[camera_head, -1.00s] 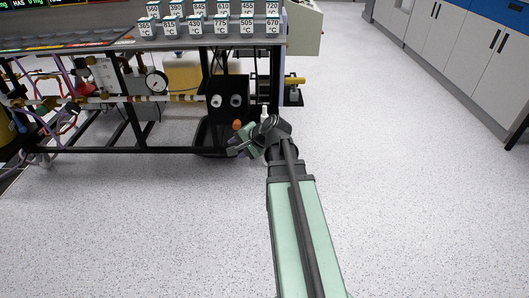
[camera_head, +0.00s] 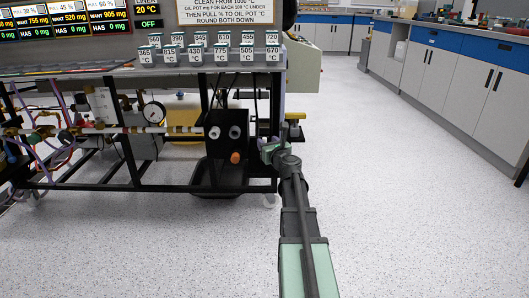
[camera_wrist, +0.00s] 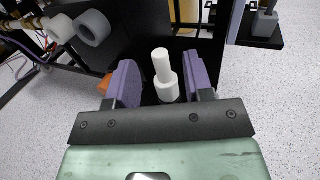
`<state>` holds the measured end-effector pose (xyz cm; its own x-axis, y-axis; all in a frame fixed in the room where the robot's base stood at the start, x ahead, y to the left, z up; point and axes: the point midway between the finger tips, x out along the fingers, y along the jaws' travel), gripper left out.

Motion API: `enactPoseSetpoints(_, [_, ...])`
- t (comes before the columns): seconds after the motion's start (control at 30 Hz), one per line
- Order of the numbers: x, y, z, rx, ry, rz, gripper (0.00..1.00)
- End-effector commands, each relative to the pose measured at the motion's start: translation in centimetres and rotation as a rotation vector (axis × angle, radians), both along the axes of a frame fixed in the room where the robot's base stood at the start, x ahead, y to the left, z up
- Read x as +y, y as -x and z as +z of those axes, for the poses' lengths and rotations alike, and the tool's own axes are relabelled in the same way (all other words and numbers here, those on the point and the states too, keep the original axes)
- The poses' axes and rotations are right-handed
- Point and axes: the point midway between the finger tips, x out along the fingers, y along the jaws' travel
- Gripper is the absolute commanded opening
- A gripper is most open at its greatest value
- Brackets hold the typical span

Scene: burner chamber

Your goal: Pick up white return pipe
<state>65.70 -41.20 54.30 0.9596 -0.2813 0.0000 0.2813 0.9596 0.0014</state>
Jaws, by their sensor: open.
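A white pipe (camera_wrist: 162,66) with a wider collar shows in the wrist view, between the two purple fingers of my gripper (camera_wrist: 160,78). There is a visible gap between it and each finger, so my gripper is open around it without gripping. I cannot tell its exact depth between the fingers. In the head view my gripper (camera_head: 268,151) is at the right end of the bench frame, beside the black panel, and I cannot make out the white pipe there.
A black panel (camera_head: 214,121) with two round pale fittings and an orange part (camera_head: 235,157) are left of my gripper. A black tray (camera_head: 219,184) lies low under the bench. Labelled blocks (camera_head: 194,55) stand on the bench top. Open speckled floor (camera_head: 400,200) lies to the right.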

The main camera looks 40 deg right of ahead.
Motion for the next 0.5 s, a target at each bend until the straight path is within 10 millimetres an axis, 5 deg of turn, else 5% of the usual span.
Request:
enactPoseSetpoints(0.3, [-1.5, -4.5, -0.1, 0.000, 0.001, 0.002, 0.47])
enactPoseSetpoints(0.5, [-1.5, -4.9, -0.1, 0.000, 0.001, 0.001, 0.47])
